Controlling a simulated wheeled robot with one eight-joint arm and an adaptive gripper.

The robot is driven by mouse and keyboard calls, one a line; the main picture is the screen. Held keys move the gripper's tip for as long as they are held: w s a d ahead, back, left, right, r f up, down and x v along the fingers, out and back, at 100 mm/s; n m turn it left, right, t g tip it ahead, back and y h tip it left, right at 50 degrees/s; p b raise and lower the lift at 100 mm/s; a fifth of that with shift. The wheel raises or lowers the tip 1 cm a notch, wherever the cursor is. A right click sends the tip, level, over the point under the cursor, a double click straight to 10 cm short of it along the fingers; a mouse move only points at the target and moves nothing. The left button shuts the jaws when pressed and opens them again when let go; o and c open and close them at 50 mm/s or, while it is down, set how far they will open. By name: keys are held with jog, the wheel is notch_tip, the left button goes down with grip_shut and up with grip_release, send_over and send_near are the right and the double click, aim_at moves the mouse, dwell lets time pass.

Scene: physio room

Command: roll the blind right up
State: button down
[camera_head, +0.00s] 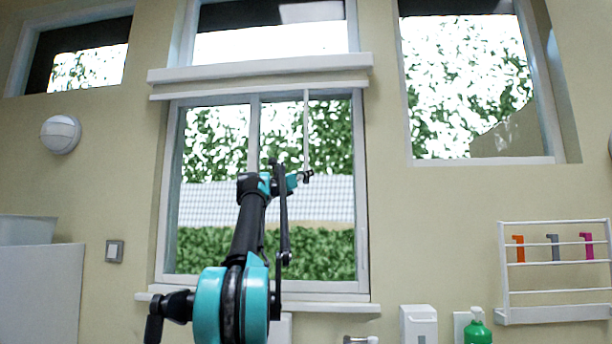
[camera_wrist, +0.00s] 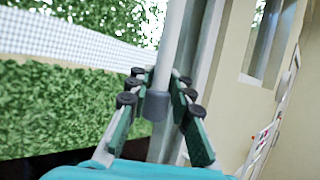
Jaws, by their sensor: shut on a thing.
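The blind's white headbox (camera_head: 260,68) runs across the window. A thin white bar (camera_head: 215,93), which looks like the blind's bottom rail, sits just below it, and the glass beneath is uncovered. A slim white wand (camera_head: 306,125) hangs from the right part of the blind. My gripper (camera_head: 306,175) is shut on the wand near its lower end. In the wrist view the wand (camera_wrist: 168,45) runs down between the fingers of my gripper (camera_wrist: 160,82) to a grey end cap (camera_wrist: 156,106).
The window frame (camera_head: 362,200) and sill (camera_head: 330,305) lie around and below my arm. A rack (camera_head: 555,314) with coloured items hangs on the wall at right. A green bottle (camera_head: 478,330) and a white dispenser (camera_head: 418,325) are at lower right.

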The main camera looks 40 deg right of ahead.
aim_at(305, 161)
jog(key=shift+r, duration=2.45)
jog(key=c, duration=1.3)
grip_release()
jog(key=shift+a, duration=0.15)
jog(key=v, duration=1.1)
jog(key=shift+a+f, duration=0.15)
jog(key=shift+a, duration=0.15)
jog(key=shift+a, duration=0.15)
